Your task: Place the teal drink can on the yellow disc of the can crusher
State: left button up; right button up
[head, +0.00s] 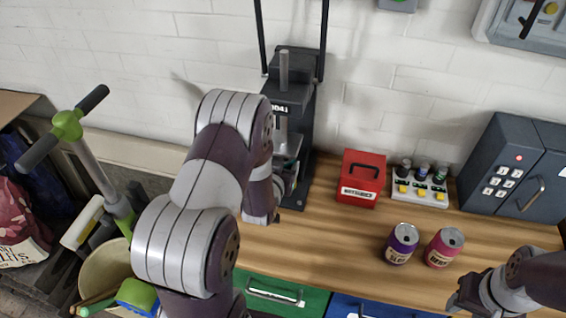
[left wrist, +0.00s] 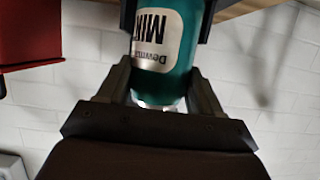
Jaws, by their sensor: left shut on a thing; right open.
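The teal drink can (left wrist: 168,50) is between the fingers of my left gripper (left wrist: 166,75), which is shut on it. Its pale label with dark letters appears upside down in the left wrist view. In the head view my left arm hides most of the left gripper (head: 287,180) and the can, at the front of the can crusher (head: 297,100). The crusher is a dark upright press with a grey rod and stands at the back of the bench. I cannot see its yellow disc. My right gripper (head: 462,298) is open and empty at the lower right.
On the wooden bench (head: 335,235) stand a red box (head: 361,178), a purple can (head: 401,243), a pink can (head: 444,247), a white tray with small bottles (head: 420,190) and a dark safe (head: 510,165). Bare wood lies between the crusher and the cans.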

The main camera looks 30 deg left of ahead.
pick_arm(q)
jog(key=shift+a+f, duration=0.1)
jog(key=shift+f, duration=0.2)
jog(key=o, duration=1.5)
jog(key=shift+w+f, duration=0.1)
jog(key=shift+w, duration=0.25)
jog(key=shift+o, duration=0.9)
jog(key=shift+w+a+f, duration=0.1)
jog(key=shift+w+f, duration=0.05)
jog(key=shift+w, duration=0.1)
jog(key=shift+s+r, duration=0.45)
jog(key=shift+r, duration=0.15)
jog(key=s+d+r+m+g+h, duration=0.1)
jog(key=s+d+r+g, duration=0.1)
jog(key=s+d+g, duration=0.3)
jog(key=s+d+r+m+g+h, duration=0.1)
jog(key=s+d+g, duration=0.5)
jog(key=s, duration=0.7)
jog(key=shift+s+d+r+m+g+h+b, duration=0.35)
jog(key=shift+r+h, duration=0.25)
jog(key=shift+r, duration=0.25)
jog(key=shift+a, duration=0.1)
